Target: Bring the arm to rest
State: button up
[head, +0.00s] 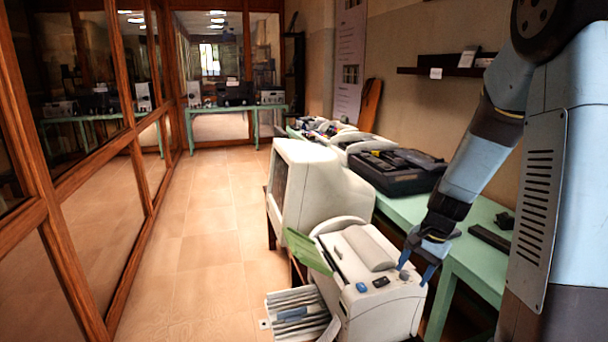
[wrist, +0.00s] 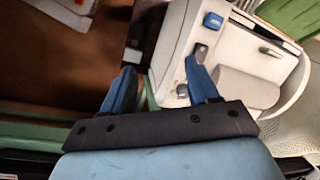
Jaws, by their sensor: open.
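My gripper (head: 416,266) hangs at the end of my arm, pointing down beside the right side of a white printer (head: 368,288). Its two blue fingers are spread apart with nothing between them. In the wrist view my gripper (wrist: 158,88) shows both blue fingers, with the right one overlapping the printer's edge (wrist: 172,62) in the picture. I cannot tell whether that finger touches the printer. My arm comes down from the upper right in the head view.
A beige monitor (head: 310,195) stands behind the printer. A green table (head: 480,255) runs along the right wall, holding a dark case (head: 392,172). A wall shelf (head: 445,70) is above. Glass panels (head: 95,215) line the left. The tiled floor (head: 210,220) between is clear.

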jog(key=s+a+r+n+t+h, duration=0.1)
jog(key=s+r+n, duration=0.3)
jog(key=s+r, duration=0.5)
jog(key=s+a+r+n+t+h, duration=0.1)
jog(key=s+a+r+n+t, duration=0.2)
jog(key=s+r, duration=0.7)
jog(key=shift+s+r+n+t+h, duration=0.2)
jog(key=shift+r+n+t+h, duration=0.45)
jog(key=shift+r, duration=1.2)
jog(key=shift+a+y, duration=0.1)
jog(key=shift+y, duration=0.15)
dwell(0.5)
